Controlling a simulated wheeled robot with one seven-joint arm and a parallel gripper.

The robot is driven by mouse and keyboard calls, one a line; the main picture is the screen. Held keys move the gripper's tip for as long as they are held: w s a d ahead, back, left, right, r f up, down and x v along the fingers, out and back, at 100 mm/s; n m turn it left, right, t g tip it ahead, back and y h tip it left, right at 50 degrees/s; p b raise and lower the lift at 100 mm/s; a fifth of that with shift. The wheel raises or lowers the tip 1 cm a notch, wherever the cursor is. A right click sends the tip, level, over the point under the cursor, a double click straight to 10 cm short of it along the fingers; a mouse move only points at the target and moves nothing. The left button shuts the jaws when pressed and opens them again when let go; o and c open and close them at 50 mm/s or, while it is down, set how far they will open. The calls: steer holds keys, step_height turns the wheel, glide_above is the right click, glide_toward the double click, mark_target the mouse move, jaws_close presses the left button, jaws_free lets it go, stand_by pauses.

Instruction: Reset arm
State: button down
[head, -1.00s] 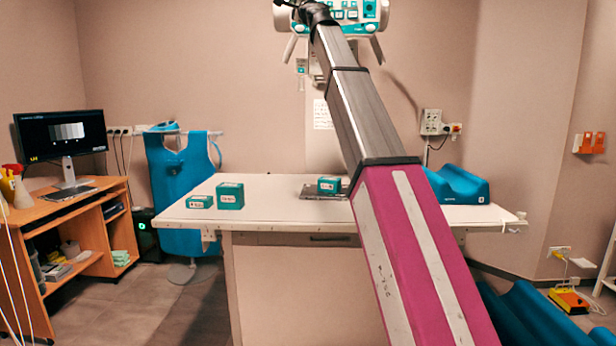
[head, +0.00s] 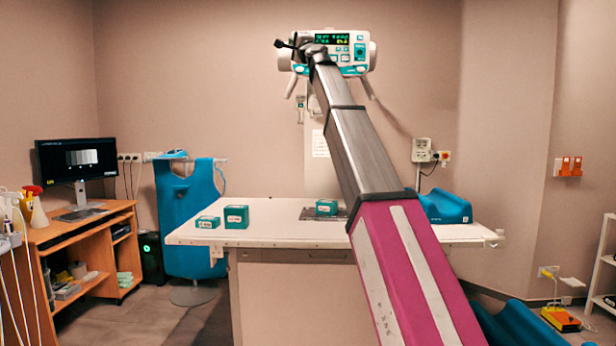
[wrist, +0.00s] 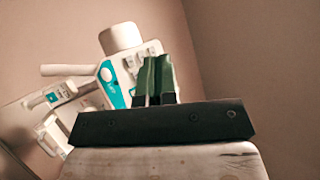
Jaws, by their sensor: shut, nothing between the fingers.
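My arm reaches up and away from me across the right half of the table in the head view. My gripper (head: 296,43) is at its far end, small and dark, in front of the white and teal control head on the wall side (head: 345,52). In the wrist view the two green fingers of my gripper (wrist: 156,75) stand together, shut, with nothing seen between them. The white and teal device also shows behind them in the wrist view (wrist: 120,75).
Below the arm is a white table (head: 270,235). Two teal boxes, one small (head: 208,222) and one larger (head: 236,217), stand at its left. Another teal box (head: 326,207) rests on a dark flat plate. A blue cushion (head: 444,207) lies at the right. A wooden desk (head: 90,235) stands left.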

steer(key=w+d+f+n+g+h, duration=0.2)
steer(key=w+f+n+g, duration=0.1)
steer(key=f, duration=2)
steer(key=w+d+f+n+g+h, duration=0.2)
steer(key=f+g, duration=0.2)
steer(key=f, duration=2)
steer(key=s+d+f+n+g+h, duration=0.1)
steer(key=s+d+f+g, duration=0.15)
steer(key=f, duration=0.75)
steer(key=s+d+f+g+h, duration=0.1)
steer(key=s+d+f+h, duration=0.15)
steer(key=f, duration=0.65)
steer(key=s+d+f+n+g, duration=0.1)
steer(key=s+d+f, duration=0.15)
steer(key=f, duration=0.75)
steer(key=s+d+f+n+g+h, duration=0.1)
steer(key=s+d+f+g, duration=0.3)
steer(key=s+f, duration=1)
steer(key=s+d+f+n+g+h, duration=0.1)
steer(key=s+d+f+g+h, duration=0.3)
steer(key=s+d+f, duration=0.4)
steer(key=s+f, duration=0.7)
steer(key=s, duration=0.1)
steer(key=shift+d+n+g+h, duration=0.15)
steer(key=shift+n+g+h, duration=0.2)
steer(key=shift+n, duration=0.05)
